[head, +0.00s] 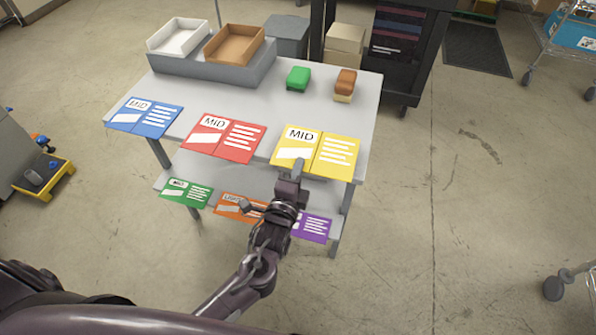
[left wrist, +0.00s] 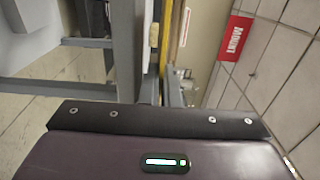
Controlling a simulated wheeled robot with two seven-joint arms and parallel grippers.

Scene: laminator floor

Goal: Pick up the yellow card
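The yellow card (head: 338,153), marked MID, lies at the right end of the table's front edge and sticks out past it. My left gripper (head: 298,172) is at the card's front edge, left of its middle. One grey finger overlaps the card in the head view. I cannot tell whether it touches. The other finger is hidden, so I cannot tell if the gripper is open or shut. In the left wrist view, a thin yellow strip, which looks like the card edge-on (left wrist: 185,27), shows ahead of the gripper. My right gripper is not in view.
A red card (head: 240,141) and a blue card (head: 158,120) lie left along the same edge of the table (head: 240,100). A lower shelf holds green (head: 188,195), orange and purple (head: 318,228) cards. Trays and small blocks stand behind.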

